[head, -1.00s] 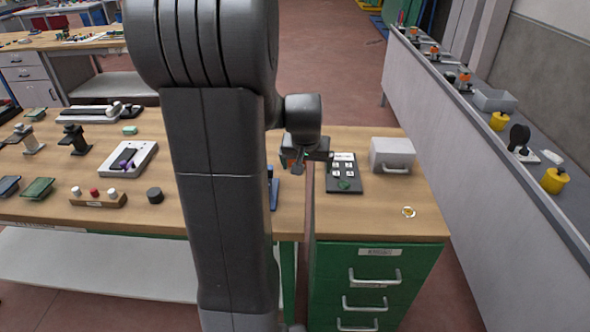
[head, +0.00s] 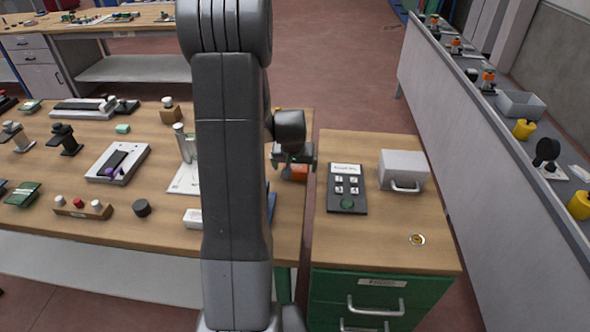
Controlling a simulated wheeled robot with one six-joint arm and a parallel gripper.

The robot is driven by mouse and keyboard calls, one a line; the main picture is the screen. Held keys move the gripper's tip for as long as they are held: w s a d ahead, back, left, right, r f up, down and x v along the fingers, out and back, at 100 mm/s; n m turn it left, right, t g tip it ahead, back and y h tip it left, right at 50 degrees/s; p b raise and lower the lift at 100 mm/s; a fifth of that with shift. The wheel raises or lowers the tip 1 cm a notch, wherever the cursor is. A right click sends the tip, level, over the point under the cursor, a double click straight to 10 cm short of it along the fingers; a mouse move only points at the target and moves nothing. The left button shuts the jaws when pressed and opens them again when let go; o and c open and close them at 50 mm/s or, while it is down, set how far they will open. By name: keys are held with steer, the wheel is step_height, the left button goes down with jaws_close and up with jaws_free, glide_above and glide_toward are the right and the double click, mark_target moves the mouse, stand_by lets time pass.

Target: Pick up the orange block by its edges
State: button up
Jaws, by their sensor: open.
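The orange block (head: 297,173) lies on the wooden bench top near its right end, just right of my upright arm. Only part of it shows, because my gripper (head: 294,161) is in front of and above its upper part. My gripper is dark grey, small in this view and open. Its fingers are over or beside the block; I cannot tell whether they touch it or straddle its edges.
A black keypad panel (head: 347,188) and a grey box with a handle (head: 402,170) stand on the green drawer cabinet (head: 375,290) to the right. A blue item (head: 271,208) is partly behind my arm. A small white box (head: 193,218) is left of it.

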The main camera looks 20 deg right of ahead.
steer(key=shift+x, duration=0.85)
steer(key=c, duration=1.1)
steer(key=shift+o, duration=0.2)
steer(key=shift+r, duration=0.15)
